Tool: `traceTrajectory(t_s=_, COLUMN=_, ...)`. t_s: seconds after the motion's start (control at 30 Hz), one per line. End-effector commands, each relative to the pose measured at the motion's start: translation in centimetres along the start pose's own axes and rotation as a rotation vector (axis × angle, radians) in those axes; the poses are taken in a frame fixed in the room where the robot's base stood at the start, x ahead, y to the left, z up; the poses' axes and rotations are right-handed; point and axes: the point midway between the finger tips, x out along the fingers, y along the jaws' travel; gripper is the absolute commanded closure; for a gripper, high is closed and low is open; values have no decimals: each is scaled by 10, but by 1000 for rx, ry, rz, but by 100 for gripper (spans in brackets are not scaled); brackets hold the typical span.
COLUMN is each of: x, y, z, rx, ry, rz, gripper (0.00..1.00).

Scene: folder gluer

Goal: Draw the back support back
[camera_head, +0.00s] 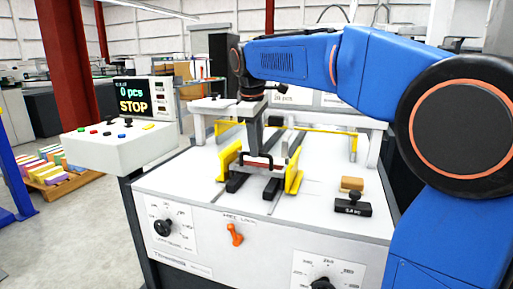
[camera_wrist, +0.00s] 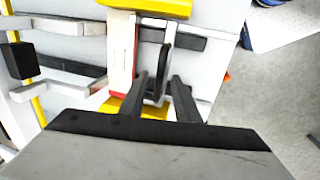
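The back support looks to be the crossbar with a red and white face and a black loop handle, between two yellow side guides on the white machine top. In the head view its handle (camera_head: 258,157) stands at the front of the bed. In the wrist view the red and white bar (camera_wrist: 122,62) lies just left of the upright handle (camera_wrist: 165,62). My gripper (camera_head: 253,151) points down at the handle. In the wrist view its two black fingers (camera_wrist: 161,84) are apart, with the handle between or just beyond their tips. Contact cannot be told.
Yellow guides (camera_head: 229,162) (camera_head: 294,170) flank the handle closely. A black weight (camera_head: 352,206) and a tan block (camera_head: 351,184) sit at the right of the top. An orange lever (camera_head: 235,234) is on the front panel. A control box (camera_head: 120,145) stands left, its screen showing STOP.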

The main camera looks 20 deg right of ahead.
Motion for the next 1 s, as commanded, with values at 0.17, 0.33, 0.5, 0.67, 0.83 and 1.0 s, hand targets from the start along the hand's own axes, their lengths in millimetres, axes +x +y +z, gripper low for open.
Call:
traceTrajectory(t_s=0.17, x=10, y=0, z=0, rx=0, ry=0, rz=0, gripper=71)
traceTrajectory(t_s=0.33, x=11, y=0, z=0, rx=0, ry=0, rz=0, gripper=71)
traceTrajectory(t_s=0.5, x=11, y=0, z=0, rx=0, ry=0, rz=0, gripper=83)
traceTrajectory(t_s=0.67, x=11, y=0, z=0, rx=0, ry=0, rz=0, gripper=100)
traceTrajectory(t_s=0.83, x=10, y=-4, z=0, rx=-1, ry=1, rz=1, gripper=100)
traceTrajectory(t_s=1.0, x=4, y=-33, z=-1, rx=-5, ry=2, rz=1, gripper=100)
